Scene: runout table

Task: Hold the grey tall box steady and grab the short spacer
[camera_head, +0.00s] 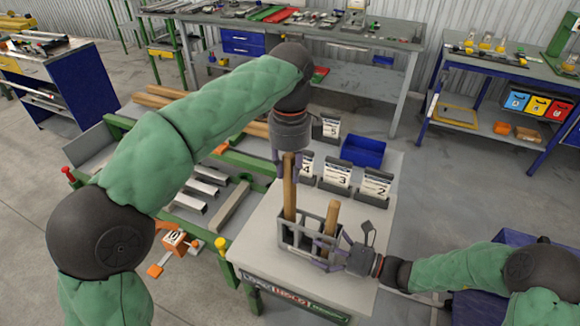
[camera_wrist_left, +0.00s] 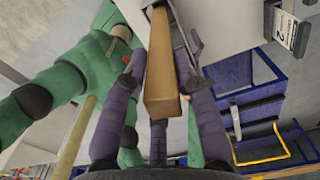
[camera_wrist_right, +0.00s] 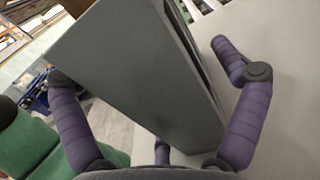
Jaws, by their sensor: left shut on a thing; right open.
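The grey tall box (camera_head: 297,236), with open compartments, stands upright on the light table. One wooden spacer (camera_head: 290,190) stands upright at its left part; another wooden spacer (camera_head: 332,216) leans slightly in its right part. My left gripper (camera_head: 287,165) is above the box, shut on the left spacer's upper part. In the left wrist view this spacer (camera_wrist_left: 161,85) lies between the fingers. My right gripper (camera_head: 332,250) is open at the box's right end. In the right wrist view its fingers are on either side of the grey box (camera_wrist_right: 130,65). The spacers' lower ends are hidden.
Numbered card holders (camera_head: 338,178) and a blue bin (camera_head: 362,150) stand behind the box on the table (camera_head: 262,238). Metal bars (camera_head: 208,177) lie on the green rack to the left. The table's right front part is mostly free.

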